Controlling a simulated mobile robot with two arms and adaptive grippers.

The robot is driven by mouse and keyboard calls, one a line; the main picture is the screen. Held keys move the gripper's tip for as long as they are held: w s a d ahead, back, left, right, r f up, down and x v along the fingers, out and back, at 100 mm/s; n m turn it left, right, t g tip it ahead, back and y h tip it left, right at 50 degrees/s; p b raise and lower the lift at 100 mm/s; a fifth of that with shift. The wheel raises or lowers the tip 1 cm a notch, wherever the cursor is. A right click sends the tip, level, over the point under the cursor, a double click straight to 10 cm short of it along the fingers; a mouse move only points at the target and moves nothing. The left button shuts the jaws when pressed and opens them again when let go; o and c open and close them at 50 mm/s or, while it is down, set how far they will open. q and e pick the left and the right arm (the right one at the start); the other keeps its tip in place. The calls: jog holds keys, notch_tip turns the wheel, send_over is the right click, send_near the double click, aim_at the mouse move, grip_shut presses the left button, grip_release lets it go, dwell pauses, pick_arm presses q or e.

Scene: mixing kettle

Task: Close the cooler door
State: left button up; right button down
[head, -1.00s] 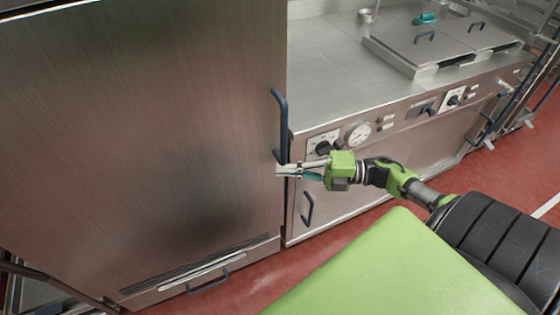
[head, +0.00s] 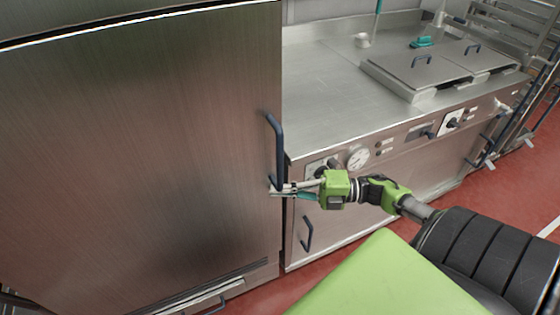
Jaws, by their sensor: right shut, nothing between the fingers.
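The cooler door (head: 140,150) is a large brushed-steel panel filling the left of the head view. It looks flush or nearly flush with the cabinet; a thin dark line runs along its top edge, and I cannot tell whether it is fully closed. Its dark blue vertical handle (head: 276,148) is at the door's right edge. My right gripper (head: 274,190) is shut and empty, its fingertips at the lower end of the handle, against or very near the door's edge. My left gripper is not in view.
A steel counter (head: 325,85) with a gauge (head: 358,157) and knobs on its front stands right of the cooler. Lidded wells (head: 420,72) and a teal brush (head: 423,42) are on top. Red floor (head: 500,200) is free at the right.

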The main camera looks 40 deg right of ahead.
jog(key=v, duration=1.2)
